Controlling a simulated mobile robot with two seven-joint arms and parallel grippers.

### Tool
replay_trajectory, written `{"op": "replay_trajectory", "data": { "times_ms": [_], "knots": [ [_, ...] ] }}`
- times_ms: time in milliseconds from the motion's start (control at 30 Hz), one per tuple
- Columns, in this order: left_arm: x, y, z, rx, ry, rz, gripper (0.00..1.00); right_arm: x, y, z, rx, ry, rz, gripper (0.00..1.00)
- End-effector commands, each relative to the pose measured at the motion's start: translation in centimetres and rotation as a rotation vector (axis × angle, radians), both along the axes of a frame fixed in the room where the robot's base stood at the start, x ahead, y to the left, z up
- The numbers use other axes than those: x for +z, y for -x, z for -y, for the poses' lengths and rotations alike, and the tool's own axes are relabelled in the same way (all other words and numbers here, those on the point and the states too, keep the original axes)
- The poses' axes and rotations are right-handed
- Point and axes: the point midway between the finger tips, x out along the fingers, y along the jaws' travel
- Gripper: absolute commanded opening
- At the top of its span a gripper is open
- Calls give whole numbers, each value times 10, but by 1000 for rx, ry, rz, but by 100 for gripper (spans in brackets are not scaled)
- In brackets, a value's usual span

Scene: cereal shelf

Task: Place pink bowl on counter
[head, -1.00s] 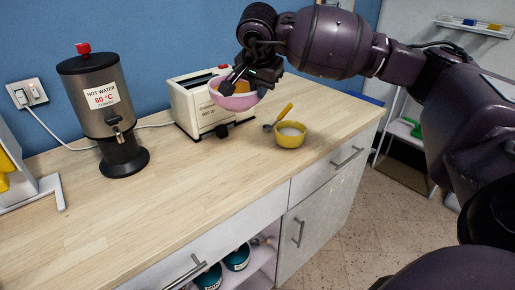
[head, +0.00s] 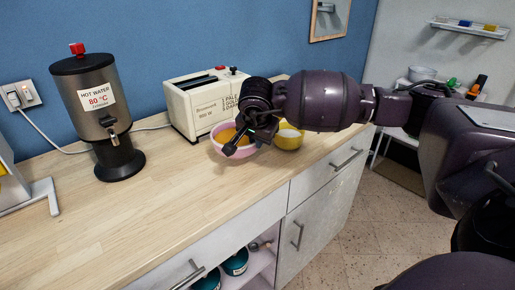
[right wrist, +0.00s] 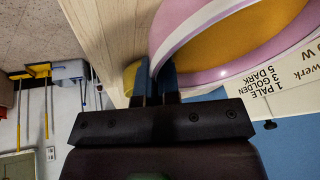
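The pink bowl (head: 218,146) is low at the counter (head: 160,205), in front of the toaster, with orange-yellow contents. Whether its base touches the counter I cannot tell for sure. My right gripper (head: 240,138) is at the bowl's right side, partly covering it. In the right wrist view, the fingers (right wrist: 156,85) are close together with the pink bowl's rim (right wrist: 158,40) running between them. The bowl looks about level there. My left gripper is not in view.
A yellow bowl (head: 290,138) with white contents stands close to the right, partly behind my arm. The cream toaster (head: 195,105) is just behind. The hot-water dispenser (head: 98,110) stands to the left. The front left of the counter is clear.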

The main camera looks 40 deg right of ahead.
Motion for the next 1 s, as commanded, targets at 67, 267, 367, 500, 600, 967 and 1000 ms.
{"op": "replay_trajectory", "data": {
  "times_ms": [67,267,367,500,600,967,1000],
  "knots": [
    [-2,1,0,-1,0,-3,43,-13,0,0,-1,-1,-3,0],
    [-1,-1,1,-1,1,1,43,-28,0,0,-1,-1,0,0],
    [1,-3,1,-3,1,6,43,-27,0,0,-1,-1,1,0],
    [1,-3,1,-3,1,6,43,-28,0,0,-1,-1,1,0],
    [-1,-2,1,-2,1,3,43,-31,0,0,-1,0,0,0],
    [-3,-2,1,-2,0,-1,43,-31,0,0,0,-1,-1,29],
    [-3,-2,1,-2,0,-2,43,-31,0,0,0,-1,-1,29]
  ]
}}
